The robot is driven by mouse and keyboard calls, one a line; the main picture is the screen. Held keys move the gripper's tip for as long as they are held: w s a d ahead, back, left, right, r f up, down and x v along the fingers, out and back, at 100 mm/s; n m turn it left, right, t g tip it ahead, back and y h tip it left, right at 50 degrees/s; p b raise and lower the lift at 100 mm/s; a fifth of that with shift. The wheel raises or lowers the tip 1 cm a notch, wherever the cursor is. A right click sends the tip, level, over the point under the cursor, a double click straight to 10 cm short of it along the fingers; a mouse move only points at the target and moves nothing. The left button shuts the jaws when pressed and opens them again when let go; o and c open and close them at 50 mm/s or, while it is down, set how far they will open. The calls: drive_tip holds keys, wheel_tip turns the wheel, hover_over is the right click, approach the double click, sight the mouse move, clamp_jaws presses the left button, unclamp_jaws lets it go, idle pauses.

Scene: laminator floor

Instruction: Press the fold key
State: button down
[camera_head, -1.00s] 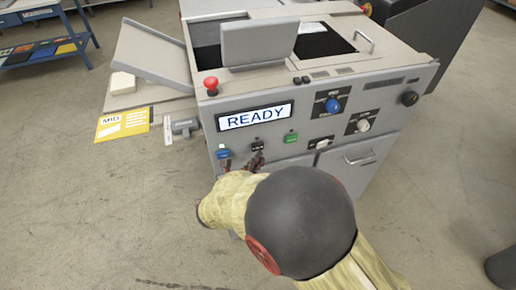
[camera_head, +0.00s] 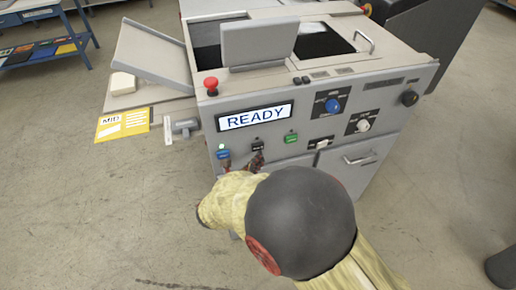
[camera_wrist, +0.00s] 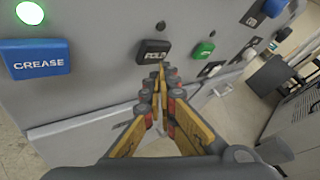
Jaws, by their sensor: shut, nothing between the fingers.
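The fold key is a small black key (camera_wrist: 153,51) marked FOLD on the machine's grey front, between a blue and a green key. In the head view it also shows (camera_head: 257,146), just below the READY display (camera_head: 255,117). My gripper (camera_wrist: 161,70) is shut and empty, its fingertips together just below the key's lower edge in the wrist view. Whether the tips touch the key I cannot tell. In the head view my gripper (camera_head: 258,160) is partly hidden behind my arm. The small lamp (camera_wrist: 160,25) above the fold key is dark.
The blue CREASE key (camera_wrist: 36,58) is left of the fold key, with a lit lamp (camera_wrist: 29,13) above it. The green key (camera_wrist: 203,50) is close on the right. A red mushroom button (camera_head: 211,85) and two knobs sit higher on the machine.

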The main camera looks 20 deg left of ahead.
drive_tip(key=shift+w+a, duration=0.1)
drive_tip(key=shift+w, duration=0.05)
drive_tip(key=shift+w+a, duration=0.15)
drive_tip(key=shift+w, duration=0.1)
drive_tip(key=shift+w+a, duration=0.15)
drive_tip(key=shift+w, duration=0.1)
idle(0.8)
drive_tip(key=shift+s+p, duration=0.15)
drive_tip(key=shift+p, duration=0.15)
drive_tip(key=shift+s+d, duration=0.4)
drive_tip(key=shift+s, duration=0.1)
drive_tip(key=s+d+p, duration=0.2)
drive_tip(key=s+d, duration=0.1)
drive_tip(key=s, duration=0.2)
idle(0.5)
idle(0.4)
